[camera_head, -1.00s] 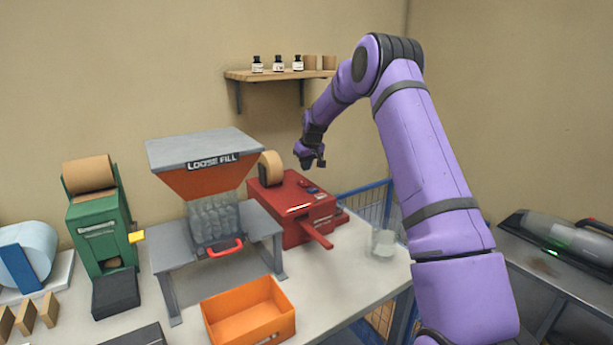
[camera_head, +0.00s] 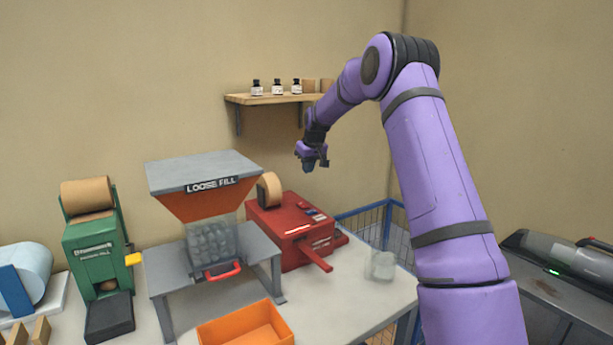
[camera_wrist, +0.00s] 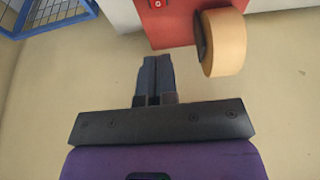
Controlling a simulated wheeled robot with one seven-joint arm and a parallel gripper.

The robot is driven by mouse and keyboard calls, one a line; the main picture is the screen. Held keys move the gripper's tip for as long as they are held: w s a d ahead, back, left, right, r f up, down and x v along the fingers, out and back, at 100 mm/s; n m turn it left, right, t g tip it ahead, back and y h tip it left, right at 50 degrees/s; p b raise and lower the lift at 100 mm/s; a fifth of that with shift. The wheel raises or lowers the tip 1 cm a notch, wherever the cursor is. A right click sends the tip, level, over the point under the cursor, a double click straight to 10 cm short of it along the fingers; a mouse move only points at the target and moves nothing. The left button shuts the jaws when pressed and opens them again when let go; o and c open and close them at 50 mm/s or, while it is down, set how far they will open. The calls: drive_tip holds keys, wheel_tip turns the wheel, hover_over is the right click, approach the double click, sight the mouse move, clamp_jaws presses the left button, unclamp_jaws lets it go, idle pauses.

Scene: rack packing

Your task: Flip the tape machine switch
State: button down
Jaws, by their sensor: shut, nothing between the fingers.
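The red tape machine (camera_head: 290,225) stands on the table in the middle of the head view, with a tan tape roll (camera_head: 270,189) at its back left and a red lever at its front. Small controls (camera_head: 315,214) show on its top; which one is the switch I cannot tell. In the wrist view, part of the red machine (camera_wrist: 185,24) shows at the top with a small red-and-white mark, beside the tape roll (camera_wrist: 224,42). My gripper (camera_head: 309,168) is above and behind the machine, apart from it. Its fingers (camera_wrist: 155,62) are together and empty.
A loose fill dispenser (camera_head: 205,170) stands left of the machine, with an orange bin (camera_head: 248,328) in front. A clear cup (camera_head: 381,265) sits to the right. A shelf with small bottles (camera_head: 270,99) is on the wall behind. A blue wire basket (camera_head: 372,215) is beyond the table.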

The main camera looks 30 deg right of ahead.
sight(302, 204)
drive_tip(key=shift+w+d+r, duration=0.1)
drive_tip(key=shift+w+r, duration=0.1)
drive_tip(key=shift+w, duration=0.1)
drive_tip(key=shift+f, duration=0.1)
drive_tip(key=x, duration=1.3)
drive_tip(key=shift+s+f, duration=0.25)
drive_tip(key=shift+f, duration=0.25)
drive_tip(key=shift+f, duration=0.1)
